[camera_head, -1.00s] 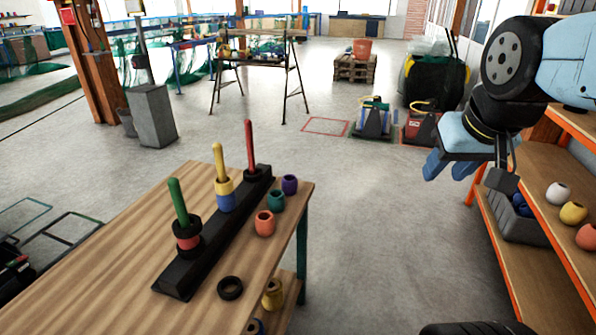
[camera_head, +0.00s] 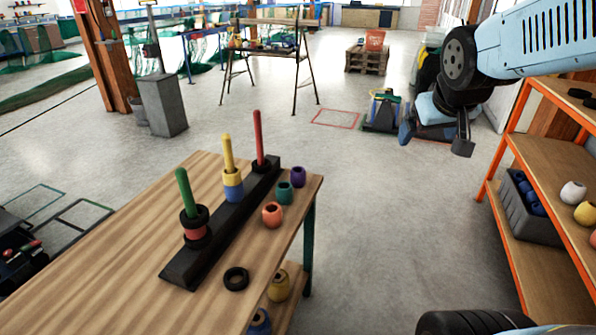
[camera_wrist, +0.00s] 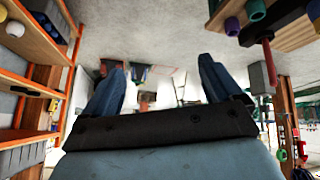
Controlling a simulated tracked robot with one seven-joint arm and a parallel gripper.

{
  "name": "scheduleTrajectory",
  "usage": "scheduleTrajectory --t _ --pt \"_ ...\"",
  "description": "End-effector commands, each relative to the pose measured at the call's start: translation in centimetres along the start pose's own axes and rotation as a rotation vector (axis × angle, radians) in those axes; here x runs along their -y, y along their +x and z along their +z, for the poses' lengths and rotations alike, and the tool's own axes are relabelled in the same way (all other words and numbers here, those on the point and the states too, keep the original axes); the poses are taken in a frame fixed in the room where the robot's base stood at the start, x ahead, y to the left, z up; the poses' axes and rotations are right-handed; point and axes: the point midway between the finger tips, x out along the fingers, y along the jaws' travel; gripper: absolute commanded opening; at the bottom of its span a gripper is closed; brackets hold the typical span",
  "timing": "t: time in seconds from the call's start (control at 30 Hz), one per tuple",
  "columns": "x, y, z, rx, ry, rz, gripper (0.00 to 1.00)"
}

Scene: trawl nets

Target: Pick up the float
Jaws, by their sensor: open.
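Several floats are in view, and I cannot tell which one the task means. By the right edge of the wooden table (camera_head: 120,243), an orange float (camera_head: 272,215), a teal float (camera_head: 284,192) and a purple float (camera_head: 298,177) stand in a row, with a black ring (camera_head: 236,279) nearer. A white float (camera_head: 573,192) and a yellow float (camera_head: 587,214) sit on the right shelf. My gripper (camera_head: 418,125) is out over the floor between table and shelf, away from all floats. In the wrist view my gripper (camera_wrist: 158,85) has its blue fingers apart, with nothing between them.
A black rack (camera_head: 222,228) with green, yellow and red pegs holding rings stands on the table. An orange-framed shelf (camera_head: 530,155) with a grey crate (camera_head: 535,220) is at right. More floats sit below the table top. The floor between is clear.

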Motion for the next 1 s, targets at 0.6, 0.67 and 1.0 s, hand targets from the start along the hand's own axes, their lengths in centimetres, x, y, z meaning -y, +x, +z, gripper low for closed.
scheduleTrajectory --t 0.6,0.67,1.0 --pt "1.9 17.5 -10.8 -0.273 -0.293 -0.043 0.92" --pt "2.5 19.2 -11.3 -0.301 -0.317 -0.065 0.92" --pt "6.9 28.3 -12.5 -0.472 -0.419 -0.228 0.92"
